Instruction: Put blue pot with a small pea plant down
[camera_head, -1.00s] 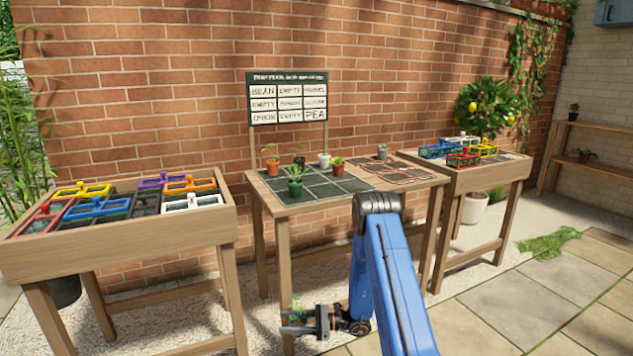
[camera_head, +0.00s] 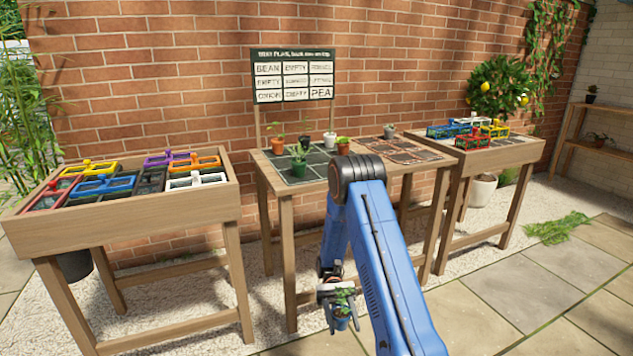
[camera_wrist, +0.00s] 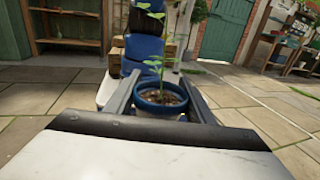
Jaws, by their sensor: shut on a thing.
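The blue pot (camera_wrist: 160,97) with a small pea plant (camera_wrist: 158,55) is held between the fingers of my gripper (camera_wrist: 160,108) in the wrist view. Brown soil shows inside its rim. In the head view my gripper (camera_head: 338,300) hangs in front of the middle table, below its top, with the blue pot (camera_head: 342,322) in it. The middle table (camera_head: 282,180) carries a dark grid mat (camera_head: 318,160), with several potted plants on its cells. A sign (camera_head: 293,76) behind it has a grid of labels; PEA is at its bottom right.
A left table (camera_head: 120,225) holds coloured-handled trays (camera_head: 100,187). A right table (camera_head: 500,150) holds coloured crates (camera_head: 472,138). A second marked area (camera_head: 400,150) lies right on the middle table, with a grey pot (camera_head: 389,131) behind it.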

